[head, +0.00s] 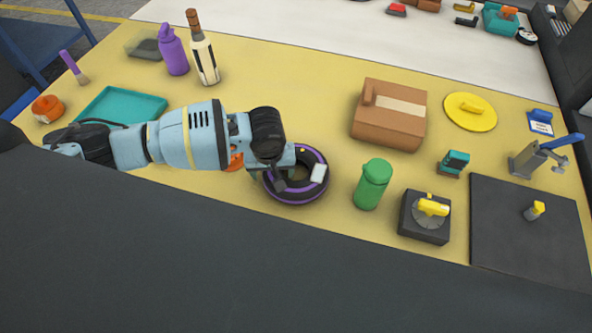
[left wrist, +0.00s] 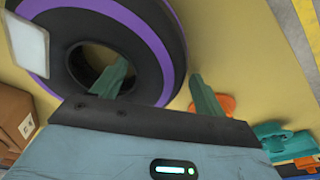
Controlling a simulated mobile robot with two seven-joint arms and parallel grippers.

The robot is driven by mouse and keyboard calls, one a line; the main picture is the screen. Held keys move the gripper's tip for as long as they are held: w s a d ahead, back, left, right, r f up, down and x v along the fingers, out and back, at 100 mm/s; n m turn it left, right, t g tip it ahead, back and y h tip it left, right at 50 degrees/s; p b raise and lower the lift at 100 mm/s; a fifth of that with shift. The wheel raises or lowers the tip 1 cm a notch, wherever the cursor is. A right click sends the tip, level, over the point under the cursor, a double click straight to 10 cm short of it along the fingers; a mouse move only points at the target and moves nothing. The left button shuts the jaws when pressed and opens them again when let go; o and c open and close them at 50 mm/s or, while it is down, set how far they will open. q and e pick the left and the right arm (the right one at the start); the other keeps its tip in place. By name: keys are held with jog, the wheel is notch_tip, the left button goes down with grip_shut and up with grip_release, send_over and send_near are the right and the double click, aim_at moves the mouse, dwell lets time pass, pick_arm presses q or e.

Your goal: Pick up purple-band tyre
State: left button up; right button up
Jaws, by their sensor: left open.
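The black tyre with a purple band (head: 302,195) lies flat on the yellow table mat in the head view, with a white label on its right side. It fills the upper left of the left wrist view (left wrist: 140,38). My left gripper (head: 283,180) is open at the tyre's left side. In the left wrist view its two green fingers (left wrist: 158,72) straddle the tyre's ring: one is over the centre hole, the other outside the outer edge. I cannot tell whether either finger touches the rubber. My right gripper does not show.
A green bottle (head: 371,188) stands just right of the tyre, with a dark box with a yellow knob (head: 424,220) beyond it. A brown case (head: 388,125) is behind. An orange item (head: 236,160) lies partly hidden by my arm. The mat's centre behind the tyre is clear.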

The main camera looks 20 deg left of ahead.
pick_arm(q)
jog(key=shift+r, duration=0.1)
jog(key=c, duration=1.4)
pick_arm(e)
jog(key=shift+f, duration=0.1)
